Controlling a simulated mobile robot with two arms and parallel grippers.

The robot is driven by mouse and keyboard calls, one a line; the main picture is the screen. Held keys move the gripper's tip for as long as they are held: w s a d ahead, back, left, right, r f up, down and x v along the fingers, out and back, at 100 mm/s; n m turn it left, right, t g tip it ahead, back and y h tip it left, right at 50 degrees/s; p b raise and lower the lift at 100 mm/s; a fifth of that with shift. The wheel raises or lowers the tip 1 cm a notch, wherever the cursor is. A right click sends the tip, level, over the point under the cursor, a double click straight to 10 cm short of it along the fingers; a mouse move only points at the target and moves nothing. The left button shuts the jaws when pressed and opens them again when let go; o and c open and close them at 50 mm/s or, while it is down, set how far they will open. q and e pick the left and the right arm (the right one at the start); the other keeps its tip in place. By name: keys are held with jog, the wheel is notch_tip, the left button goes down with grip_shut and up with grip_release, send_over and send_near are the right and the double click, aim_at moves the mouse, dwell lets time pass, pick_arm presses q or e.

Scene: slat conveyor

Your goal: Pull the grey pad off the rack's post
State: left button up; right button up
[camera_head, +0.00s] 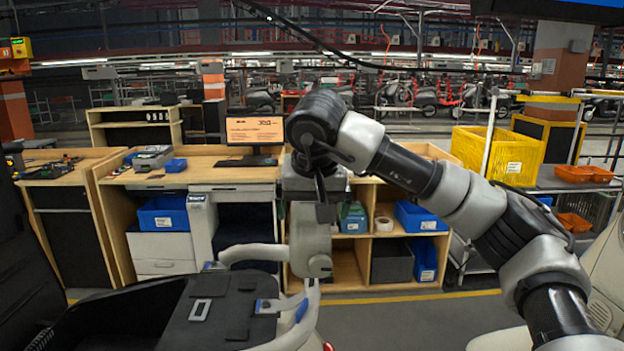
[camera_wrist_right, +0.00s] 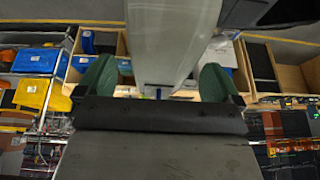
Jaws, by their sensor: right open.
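The grey pad (camera_head: 308,236) stands upright in the head view, at the top of the light tubular rack (camera_head: 246,254). The post behind or inside it is hidden. My right gripper (camera_head: 322,208) comes down from above at the pad's upper part. In the right wrist view my right gripper (camera_wrist_right: 157,82) is open, with a green fingertip on each side of the pad (camera_wrist_right: 172,42). I cannot tell whether either fingertip touches it. My left gripper is not in view.
A black case-like body (camera_head: 222,312) lies beside the rack at the lower left. Behind stand a wooden workbench (camera_head: 215,160) and shelves with blue bins (camera_head: 165,213). A yellow crate (camera_head: 500,155) stands at the right. The floor (camera_head: 425,312) between shows some free room.

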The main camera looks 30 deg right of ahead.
jog(key=shift+w+d+f, duration=0.15)
jog(key=shift+w+f, duration=0.75)
jog(key=shift+f, duration=0.25)
jog(key=shift+f+p, duration=0.35)
jog(key=shift+s, duration=0.15)
jog(key=shift+f, duration=0.1)
jog(key=shift+c, duration=1)
jog(key=c, duration=1)
jog(key=o, duration=0.4)
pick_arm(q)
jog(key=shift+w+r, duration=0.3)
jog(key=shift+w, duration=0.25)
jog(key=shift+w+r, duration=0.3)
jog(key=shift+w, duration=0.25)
pick_arm(e)
jog(key=shift+c, duration=1)
